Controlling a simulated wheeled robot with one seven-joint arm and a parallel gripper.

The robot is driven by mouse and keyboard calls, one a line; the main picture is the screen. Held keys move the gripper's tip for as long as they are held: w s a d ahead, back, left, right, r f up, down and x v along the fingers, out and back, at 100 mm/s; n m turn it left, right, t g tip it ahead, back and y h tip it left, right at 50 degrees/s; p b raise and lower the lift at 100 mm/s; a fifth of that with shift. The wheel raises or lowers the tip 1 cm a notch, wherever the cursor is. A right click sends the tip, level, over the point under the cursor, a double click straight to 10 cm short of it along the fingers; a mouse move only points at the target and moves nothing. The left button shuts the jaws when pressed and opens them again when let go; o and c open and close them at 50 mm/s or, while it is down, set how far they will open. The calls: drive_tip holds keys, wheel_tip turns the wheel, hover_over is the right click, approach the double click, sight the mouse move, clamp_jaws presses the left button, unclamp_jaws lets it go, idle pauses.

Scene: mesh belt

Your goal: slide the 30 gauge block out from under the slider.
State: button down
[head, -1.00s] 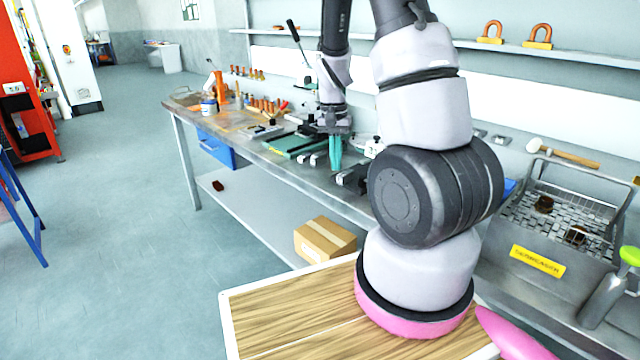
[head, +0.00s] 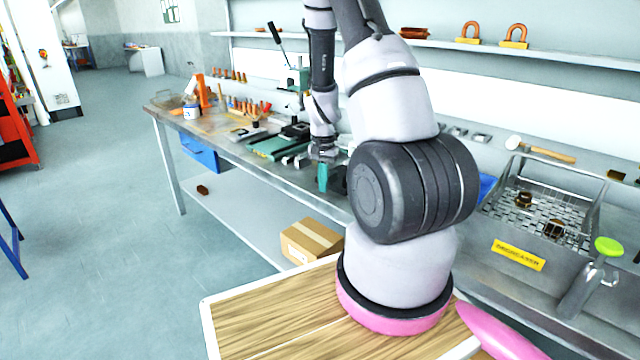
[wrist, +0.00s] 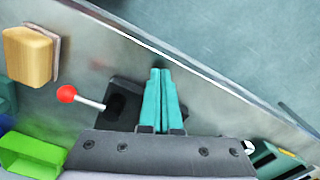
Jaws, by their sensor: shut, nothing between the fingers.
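Small light-grey pieces (head: 297,161) lie on the bench left of my gripper in the head view, too small to read. I cannot make out a 30 marking, nor tell which piece is the slider.
The steel bench (head: 237,163) has a green mat (head: 272,147) and tools to the left. A degreaser basin (head: 520,253) stands at the right. In the wrist view, a wooden block (wrist: 28,56) and a green bin (wrist: 32,152) are at left. A cardboard box (head: 312,242) sits below.

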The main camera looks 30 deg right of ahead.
drive_tip(key=shift+w+d, duration=0.2)
drive_tip(key=shift+d, duration=0.05)
drive_tip(key=shift+w+d, duration=0.65)
drive_tip(key=shift+d, duration=0.1)
drive_tip(key=shift+a, duration=0.1)
